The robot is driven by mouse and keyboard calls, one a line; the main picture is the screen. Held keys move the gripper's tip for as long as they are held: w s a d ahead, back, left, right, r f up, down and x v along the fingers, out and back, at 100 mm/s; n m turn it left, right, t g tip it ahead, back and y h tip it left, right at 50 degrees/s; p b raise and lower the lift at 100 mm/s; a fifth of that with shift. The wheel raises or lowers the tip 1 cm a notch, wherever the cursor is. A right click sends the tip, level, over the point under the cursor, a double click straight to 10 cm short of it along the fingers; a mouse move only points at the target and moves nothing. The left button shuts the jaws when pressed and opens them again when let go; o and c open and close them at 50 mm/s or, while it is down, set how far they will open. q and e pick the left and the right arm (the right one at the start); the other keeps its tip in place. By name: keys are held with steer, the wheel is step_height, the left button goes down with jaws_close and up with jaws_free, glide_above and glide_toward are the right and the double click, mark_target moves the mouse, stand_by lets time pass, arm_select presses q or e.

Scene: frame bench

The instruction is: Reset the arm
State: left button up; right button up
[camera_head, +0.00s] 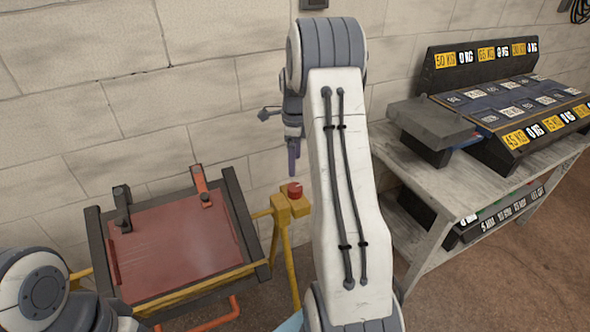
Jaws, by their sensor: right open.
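My right arm rises through the middle of the view, its upper link upright and its forearm folded away at the top. My right gripper (292,158) hangs beside this link on its left, pointing down, partly hidden by the arm. It is open, with nothing seen in it, and appears above a red button on a yellow post. Only a rounded joint of my left arm shows at the lower left corner; its gripper is out of view.
A tilted red panel (180,250) in a dark frame, with two clamps, stands at left on yellow legs. The red button (294,190) sits at its right. At right, a bench (465,200) carries a labelled weight rack (500,110). A block wall closes the back.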

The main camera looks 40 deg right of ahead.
steer(key=shift+r, duration=0.1)
stand_by(0.5)
steer(key=s+a+r+n, duration=0.2)
steer(key=a+n, duration=0.3)
steer(key=a, duration=0.4)
steer(key=s+a+r+n, duration=0.2)
steer(key=a+n, duration=0.4)
steer(key=a, duration=0.3)
steer(key=s+a+r+n, duration=0.2)
steer(key=a+n, duration=0.3)
steer(key=a, duration=0.4)
steer(key=s+a+n, duration=0.5)
steer(key=s+n, duration=0.4)
steer(key=s, duration=0.1)
steer(key=s+a+n+y, duration=0.1)
steer(key=s+a+n, duration=0.5)
steer(key=s+n, duration=0.4)
steer(key=shift+s, duration=0.75)
steer(key=shift+a, duration=0.1)
